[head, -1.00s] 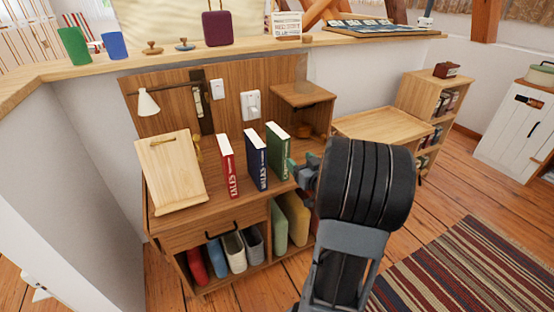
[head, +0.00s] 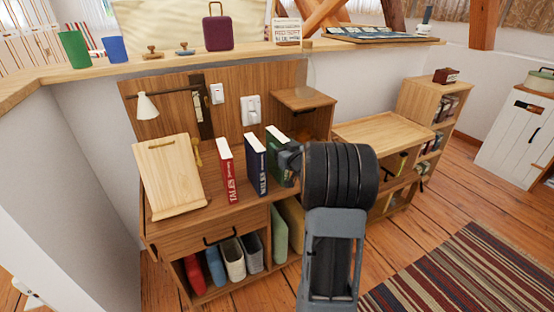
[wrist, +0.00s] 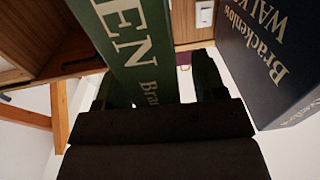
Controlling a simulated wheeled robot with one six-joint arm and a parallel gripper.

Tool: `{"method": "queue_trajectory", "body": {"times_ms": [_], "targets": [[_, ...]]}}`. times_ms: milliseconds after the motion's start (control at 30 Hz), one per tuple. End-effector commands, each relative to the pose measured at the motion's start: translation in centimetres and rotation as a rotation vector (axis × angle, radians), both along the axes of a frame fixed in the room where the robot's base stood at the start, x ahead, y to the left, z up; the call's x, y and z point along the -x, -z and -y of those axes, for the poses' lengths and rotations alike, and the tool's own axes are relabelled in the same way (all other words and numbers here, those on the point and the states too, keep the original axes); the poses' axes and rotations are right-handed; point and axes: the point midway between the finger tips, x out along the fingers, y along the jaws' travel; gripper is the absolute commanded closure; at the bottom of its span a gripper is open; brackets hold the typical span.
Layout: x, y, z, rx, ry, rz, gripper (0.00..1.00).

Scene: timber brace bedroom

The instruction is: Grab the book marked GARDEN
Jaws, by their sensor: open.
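The green book (head: 276,144) stands upright on the desk, at the right end of a row with a blue book (head: 256,162) and a red book (head: 227,170). In the wrist view the green book (wrist: 140,50) shows large letters ending in "EN" on its spine; the rest is cut off. The blue book (wrist: 265,60) is at the right there, with "Brackenlow WALK" readable. My gripper (wrist: 152,88) is open, with one dark finger on each side of the green spine; I cannot tell if they touch it. In the head view my gripper (head: 290,160) partly hides the green book.
A wooden stand (head: 170,175) is left of the books on the desk (head: 195,238). A small raised shelf (head: 303,98) stands behind my gripper. Several books and bins fill the shelf below. A low wooden cabinet (head: 385,132) is at the right. Open floor (head: 480,180) lies beyond it.

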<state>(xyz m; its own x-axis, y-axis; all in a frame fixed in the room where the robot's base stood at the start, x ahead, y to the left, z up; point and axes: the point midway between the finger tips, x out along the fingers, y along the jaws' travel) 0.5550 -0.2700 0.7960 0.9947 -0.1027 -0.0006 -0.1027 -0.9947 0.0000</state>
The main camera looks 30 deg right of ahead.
Motion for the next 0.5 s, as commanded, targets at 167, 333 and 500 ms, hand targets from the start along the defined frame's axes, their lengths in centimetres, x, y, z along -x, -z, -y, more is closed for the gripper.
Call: {"method": "queue_trajectory", "body": {"times_ms": [167, 333, 500], "targets": [[-0.69, -0.05, 0.04, 0.000, -0.001, 0.001, 0.36], [-0.67, -0.05, 0.05, 0.000, 0.000, 0.001, 0.36], [-0.65, -0.05, 0.05, 0.000, 0.000, 0.001, 0.52]]}}
